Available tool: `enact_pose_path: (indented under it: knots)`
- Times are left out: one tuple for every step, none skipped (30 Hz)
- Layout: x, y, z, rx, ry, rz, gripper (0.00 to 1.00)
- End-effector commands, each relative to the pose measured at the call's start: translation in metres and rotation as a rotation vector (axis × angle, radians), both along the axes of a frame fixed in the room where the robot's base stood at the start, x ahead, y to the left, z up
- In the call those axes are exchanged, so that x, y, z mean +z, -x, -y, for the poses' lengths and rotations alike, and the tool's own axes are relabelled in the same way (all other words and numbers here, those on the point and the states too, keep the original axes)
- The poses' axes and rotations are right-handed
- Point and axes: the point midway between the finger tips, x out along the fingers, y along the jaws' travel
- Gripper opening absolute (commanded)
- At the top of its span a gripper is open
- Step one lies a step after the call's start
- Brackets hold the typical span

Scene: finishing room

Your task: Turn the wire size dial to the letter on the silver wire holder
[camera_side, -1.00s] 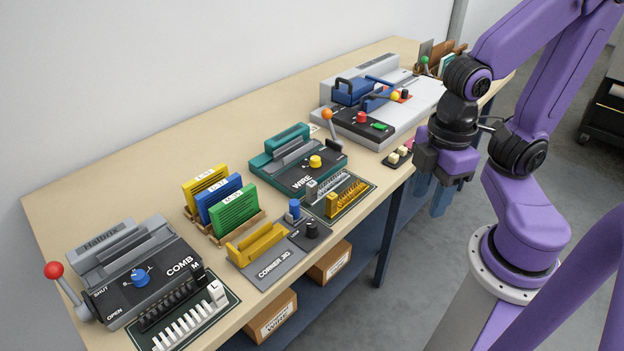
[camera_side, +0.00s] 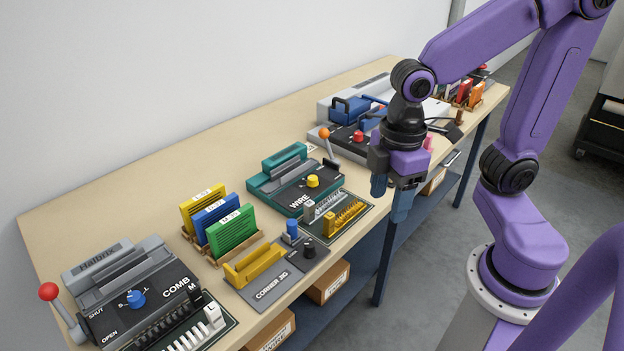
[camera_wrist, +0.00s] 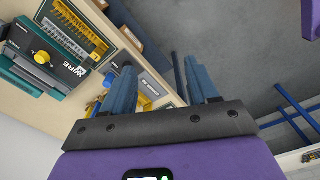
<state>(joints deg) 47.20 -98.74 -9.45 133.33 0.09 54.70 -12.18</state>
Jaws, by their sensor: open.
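The teal and black wire machine (camera_side: 272,194) stands mid-table in the side view, with its yellow dial (camera_side: 313,181) on top. The dial also shows at the left of the wrist view (camera_wrist: 42,57). The silver wire holder (camera_side: 322,207) sits on a dark mat in front of the machine, beside a gold one (camera_side: 346,217). Their letters are too small to read, and so is the dial's setting. My gripper (camera_side: 390,200) is open and empty, at the table's front edge, to the right of the holders. Its spread fingers show in the wrist view (camera_wrist: 159,68), apart from everything.
An orange-knobbed lever (camera_side: 324,133) rises at the wire machine's right. A grey machine with blue parts (camera_side: 350,108) stands behind my gripper. Bare table runs along the wall.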

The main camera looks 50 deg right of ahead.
Motion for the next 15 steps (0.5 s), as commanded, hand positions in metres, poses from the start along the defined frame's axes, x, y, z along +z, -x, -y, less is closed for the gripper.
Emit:
enact_pose_path:
  knots:
    - [0.002, -0.02, -0.003, -0.005, 0.003, -0.001, 0.59]
    - [0.004, -0.03, -0.005, -0.003, 0.004, -0.001, 0.59]
    - [0.005, -0.044, -0.005, 0.001, 0.005, 0.0, 0.59]
    - [0.006, -0.055, -0.006, 0.004, 0.007, -0.001, 0.59]
    - [0.007, -0.065, -0.005, 0.005, 0.008, -0.002, 0.59]
    - [0.008, -0.08, -0.004, 0.009, 0.009, -0.002, 0.59]
    - [0.009, -0.091, -0.003, 0.011, 0.01, -0.001, 0.59]
    - [0.01, -0.102, -0.001, 0.013, 0.01, -0.001, 0.59]
    - [0.01, -0.116, 0.001, 0.015, 0.012, -0.002, 0.59]
    - [0.011, -0.127, 0.004, 0.017, 0.013, -0.004, 0.59]
    - [0.011, -0.138, 0.007, 0.019, 0.013, -0.003, 0.59]
    - [0.011, -0.152, 0.012, 0.023, 0.014, -0.003, 0.59]
    - [0.011, -0.162, 0.016, 0.025, 0.016, -0.005, 0.59]
    - [0.011, -0.172, 0.021, 0.027, 0.016, -0.006, 0.59]
    - [0.01, -0.186, 0.028, 0.03, 0.017, -0.006, 0.59]
